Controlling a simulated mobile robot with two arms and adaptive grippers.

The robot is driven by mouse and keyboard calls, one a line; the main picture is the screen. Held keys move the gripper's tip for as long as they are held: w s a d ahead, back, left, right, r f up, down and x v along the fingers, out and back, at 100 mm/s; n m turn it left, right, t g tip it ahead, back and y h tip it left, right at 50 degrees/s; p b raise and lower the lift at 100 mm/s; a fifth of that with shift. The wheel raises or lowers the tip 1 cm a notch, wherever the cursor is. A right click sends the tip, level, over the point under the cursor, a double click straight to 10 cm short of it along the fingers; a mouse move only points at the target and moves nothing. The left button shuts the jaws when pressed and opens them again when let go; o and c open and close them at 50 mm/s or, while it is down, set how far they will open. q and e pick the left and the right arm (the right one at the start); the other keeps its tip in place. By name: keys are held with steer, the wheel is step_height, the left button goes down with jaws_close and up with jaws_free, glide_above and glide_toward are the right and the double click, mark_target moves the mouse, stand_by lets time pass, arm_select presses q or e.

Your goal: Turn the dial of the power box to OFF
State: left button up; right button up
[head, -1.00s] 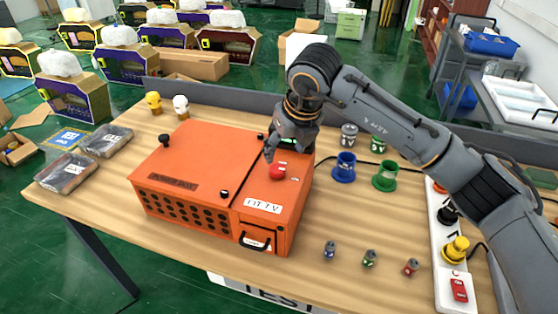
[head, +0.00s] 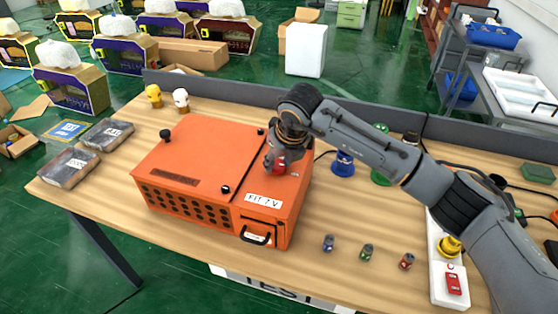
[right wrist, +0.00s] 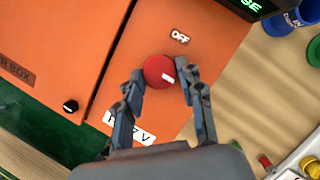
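The orange power box (head: 190,160) stands on the wooden table. Its red dial (right wrist: 158,71) is on the top panel; in the head view the dial (head: 279,167) is partly hidden by my right gripper. In the right wrist view a white mark on the dial points to the lower right, and the OFF label (right wrist: 180,37) lies above and right of the dial. My right gripper (right wrist: 161,75) is open, with one fingertip on each side of the dial, very near its edges. Whether the fingertips touch it is unclear. My left gripper is not in view.
A black knob (right wrist: 70,106) stands on the box left of the dial. A blue spool (head: 343,164) and a green one stand right of the box, with several small cans in front. A white power strip (head: 447,285) lies at the right.

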steer(key=c, duration=0.4)
steer(key=shift+c, duration=0.2)
